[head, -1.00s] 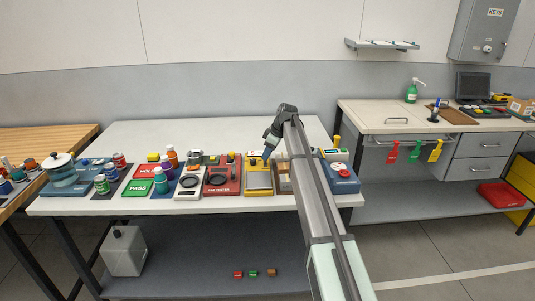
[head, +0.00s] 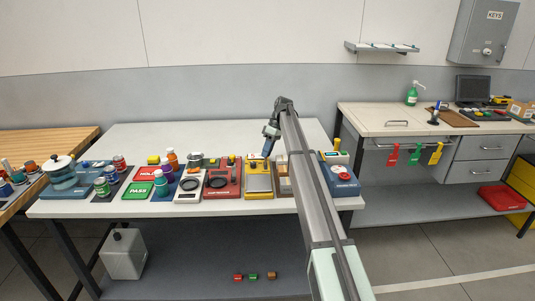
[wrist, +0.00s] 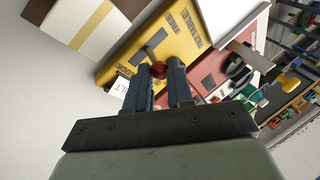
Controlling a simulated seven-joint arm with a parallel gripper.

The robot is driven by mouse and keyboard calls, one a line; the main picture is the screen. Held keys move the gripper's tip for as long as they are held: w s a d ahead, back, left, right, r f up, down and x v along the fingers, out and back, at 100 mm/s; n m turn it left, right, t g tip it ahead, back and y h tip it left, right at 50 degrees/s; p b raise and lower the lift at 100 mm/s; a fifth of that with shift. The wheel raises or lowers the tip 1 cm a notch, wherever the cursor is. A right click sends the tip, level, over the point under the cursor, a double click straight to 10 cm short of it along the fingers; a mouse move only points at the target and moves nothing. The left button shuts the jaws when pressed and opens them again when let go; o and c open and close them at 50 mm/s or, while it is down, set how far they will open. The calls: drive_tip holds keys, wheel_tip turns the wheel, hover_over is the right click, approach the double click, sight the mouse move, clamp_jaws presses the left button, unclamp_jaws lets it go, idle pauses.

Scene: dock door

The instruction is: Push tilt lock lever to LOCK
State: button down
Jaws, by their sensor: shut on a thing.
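The tilt lock device is a yellow box (head: 258,182) on the front part of the white bench. In the wrist view its yellow face (wrist: 187,38) carries dark lettering that reads FREE near the top, with other lettering at the lower left partly legible as LOCK. A white label (wrist: 120,86) ending in LT shows beside my fingers. The lever's red ball knob (wrist: 158,69) sits between the fingertips of my gripper (wrist: 160,72). My gripper is shut on this knob. In the head view my gripper (head: 267,153) is over the device's back edge, and the knob is hidden.
A red tester (head: 222,181) stands close on the left of the yellow box. A blue box with a red button (head: 341,177) is to the right, beyond my arm. Bottles and pads fill the bench's front left; its back (head: 200,135) is clear.

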drive_tip(key=shift+w, duration=0.15)
drive_tip(key=c, duration=1)
unclamp_jaws()
drive_tip(key=shift+w+d+r, duration=0.2)
drive_tip(key=shift+r, duration=0.2)
drive_tip(key=shift+v, duration=1)
drive_tip(key=shift+w+d, duration=1.25)
drive_tip(key=shift+d, duration=0.3)
drive_tip(key=shift+w+d, duration=1.25)
drive_tip(key=shift+d, duration=0.25)
drive_tip(key=shift+w+d, duration=1.3)
drive_tip(key=shift+d, duration=0.25)
